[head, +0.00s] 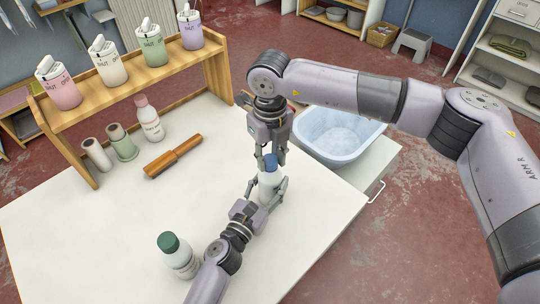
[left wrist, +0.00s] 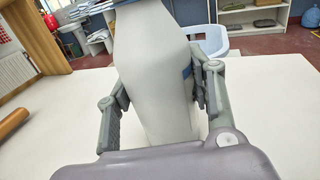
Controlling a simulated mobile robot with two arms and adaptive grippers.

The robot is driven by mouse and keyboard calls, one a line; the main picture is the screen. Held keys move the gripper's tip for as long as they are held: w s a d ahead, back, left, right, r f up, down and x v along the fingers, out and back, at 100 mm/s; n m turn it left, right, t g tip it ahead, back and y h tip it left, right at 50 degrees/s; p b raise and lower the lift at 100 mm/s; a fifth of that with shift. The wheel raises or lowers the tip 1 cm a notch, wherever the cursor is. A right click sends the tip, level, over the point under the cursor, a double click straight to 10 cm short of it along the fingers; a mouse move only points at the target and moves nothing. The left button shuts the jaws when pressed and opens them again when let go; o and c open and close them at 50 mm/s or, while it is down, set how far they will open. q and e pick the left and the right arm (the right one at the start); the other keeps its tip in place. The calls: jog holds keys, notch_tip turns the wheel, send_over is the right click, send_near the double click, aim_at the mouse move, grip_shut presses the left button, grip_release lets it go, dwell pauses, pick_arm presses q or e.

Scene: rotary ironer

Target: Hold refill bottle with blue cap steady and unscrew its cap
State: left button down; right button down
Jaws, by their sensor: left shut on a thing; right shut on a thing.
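The white refill bottle with the blue cap (head: 269,184) stands upright on the white table in the head view. My left gripper (head: 272,190) is shut around its body from the front left. In the left wrist view the white bottle body (left wrist: 153,75) fills the space between the fingers of my left gripper (left wrist: 158,105). My right gripper (head: 270,154) comes down from above and is shut on the blue cap (head: 270,161). The cap is partly hidden by the fingers, and I cannot tell whether it has turned.
A green-capped bottle (head: 178,256) stands front left. A wooden shelf (head: 133,70) holds several pouches. A blue basin (head: 339,136) sits behind right.

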jog(key=n, duration=0.9)
jog(key=shift+n, duration=0.3)
jog(key=n, duration=0.3)
jog(key=shift+n, duration=0.4)
jog(key=n, duration=0.3)
jog(key=shift+n, duration=0.4)
jog(key=n, duration=0.5)
jog(key=shift+r+n, duration=0.1)
jog(key=shift+n, duration=0.2)
jog(key=n, duration=0.3)
jog(key=shift+n, duration=0.3)
jog(key=n, duration=0.3)
jog(key=shift+n, duration=0.4)
jog(key=n, duration=0.3)
jog(key=shift+n, duration=0.3)
